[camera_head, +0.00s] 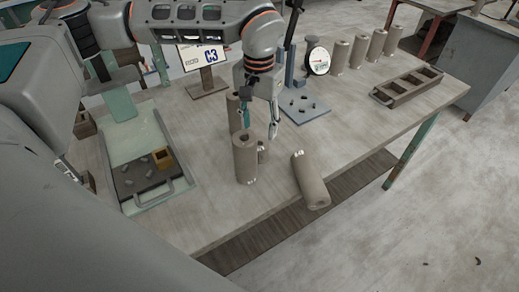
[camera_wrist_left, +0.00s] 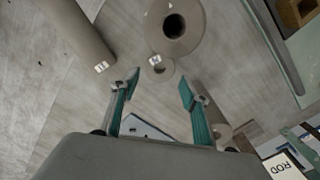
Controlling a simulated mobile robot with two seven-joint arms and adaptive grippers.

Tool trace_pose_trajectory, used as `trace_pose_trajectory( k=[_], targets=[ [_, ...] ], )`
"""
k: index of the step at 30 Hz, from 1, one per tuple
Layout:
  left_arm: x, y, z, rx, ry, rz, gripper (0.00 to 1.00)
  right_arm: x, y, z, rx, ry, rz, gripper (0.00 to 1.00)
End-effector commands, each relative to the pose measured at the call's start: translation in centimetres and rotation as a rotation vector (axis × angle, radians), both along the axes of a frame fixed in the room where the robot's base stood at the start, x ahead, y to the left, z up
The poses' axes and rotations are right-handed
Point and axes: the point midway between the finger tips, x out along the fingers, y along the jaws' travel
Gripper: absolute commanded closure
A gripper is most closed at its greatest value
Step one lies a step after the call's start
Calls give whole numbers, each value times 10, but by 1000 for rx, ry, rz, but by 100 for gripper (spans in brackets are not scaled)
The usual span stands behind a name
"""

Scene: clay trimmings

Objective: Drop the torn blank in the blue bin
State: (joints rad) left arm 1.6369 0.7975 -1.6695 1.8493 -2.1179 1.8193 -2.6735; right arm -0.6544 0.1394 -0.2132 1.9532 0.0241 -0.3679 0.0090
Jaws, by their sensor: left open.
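Several grey-brown hollow clay blanks are near my left gripper (camera_head: 261,126); I cannot tell for sure which is the torn one. One tall blank (camera_head: 246,160) stands upright, with a short blank (camera_head: 263,152) partly hidden behind it. Another blank (camera_head: 310,181) lies on its side at the table's front edge. A further blank (camera_head: 233,112) stands behind. My left gripper is open and empty above the short blank, which shows between and beyond its fingers in the left wrist view (camera_wrist_left: 160,70). The blue bin and my right gripper do not show.
A metal tray (camera_head: 176,190) with dark mat and clay scraps lies at left. A dial gauge (camera_head: 318,60) on a blue base (camera_head: 304,108) stands behind the gripper. Several blanks (camera_head: 360,52) and a slotted rack (camera_head: 408,86) are at right. The table's (camera_head: 365,120) right middle is clear.

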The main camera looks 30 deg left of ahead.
Motion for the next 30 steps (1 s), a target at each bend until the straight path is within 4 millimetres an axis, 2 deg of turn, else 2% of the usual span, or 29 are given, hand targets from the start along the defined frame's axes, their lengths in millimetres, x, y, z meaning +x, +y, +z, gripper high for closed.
trace_pose_trajectory(
  k=[3,10,19,23,29,30],
  targets=[
    [0,0,-13,0,0,1,55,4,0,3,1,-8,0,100],
    [0,0,-28,0,1,1,55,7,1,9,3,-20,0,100],
    [0,0,-72,0,1,2,55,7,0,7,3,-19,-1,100],
    [0,0,-80,0,0,1,55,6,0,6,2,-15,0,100],
    [0,0,-80,0,-1,1,55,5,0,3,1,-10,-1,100],
    [0,0,-80,0,-1,1,57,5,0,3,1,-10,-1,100]
  ],
)
